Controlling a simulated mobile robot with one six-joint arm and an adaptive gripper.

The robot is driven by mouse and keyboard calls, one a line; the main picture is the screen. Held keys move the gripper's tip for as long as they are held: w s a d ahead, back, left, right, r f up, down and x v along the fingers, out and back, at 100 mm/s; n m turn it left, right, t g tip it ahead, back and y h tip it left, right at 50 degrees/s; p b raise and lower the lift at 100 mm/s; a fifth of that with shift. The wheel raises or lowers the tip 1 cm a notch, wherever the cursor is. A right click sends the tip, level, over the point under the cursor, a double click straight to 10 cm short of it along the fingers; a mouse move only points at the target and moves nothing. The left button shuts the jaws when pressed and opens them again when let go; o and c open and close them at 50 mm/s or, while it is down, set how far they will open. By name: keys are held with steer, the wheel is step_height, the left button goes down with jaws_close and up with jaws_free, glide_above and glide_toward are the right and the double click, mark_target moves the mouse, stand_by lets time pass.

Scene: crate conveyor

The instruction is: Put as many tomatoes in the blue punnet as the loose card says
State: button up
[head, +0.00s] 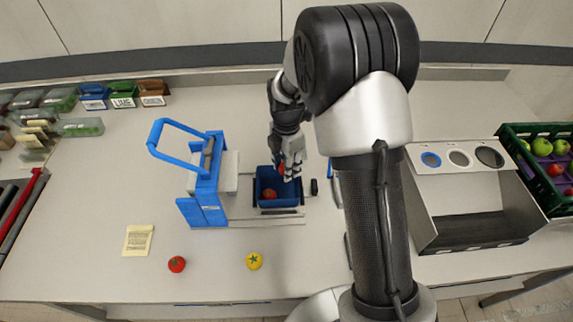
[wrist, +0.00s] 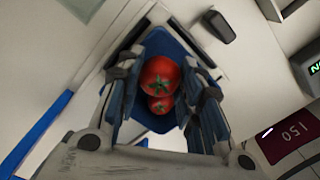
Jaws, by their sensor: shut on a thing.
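The blue punnet (head: 278,204) stands mid-table in the blue-framed device. One red tomato (head: 269,194) lies inside it; it looks smaller in the wrist view (wrist: 160,104). My gripper (head: 290,170) is shut on another red tomato (wrist: 160,74), held over the punnet's far part; only a bit of it shows in the head view (head: 281,169). The loose card (head: 138,240), pale yellow, lies at the left front; its writing is too small to read. A red tomato (head: 177,265) and a yellow tomato (head: 254,261) lie on the table in front.
The blue-framed device (head: 205,185) with a raised handle borders the punnet on the left. Small labelled bins and clear packs (head: 80,127) stand at the back left. A grey stand with round holes (head: 460,185) and a green crate of fruit (head: 520,160) are at right.

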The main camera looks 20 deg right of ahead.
steer(key=o, duration=1)
steer(key=shift+o, duration=0.2)
steer(key=shift+r, duration=0.1)
steer(key=shift+r+p, duration=2.65)
steer(key=shift+r, duration=0.8)
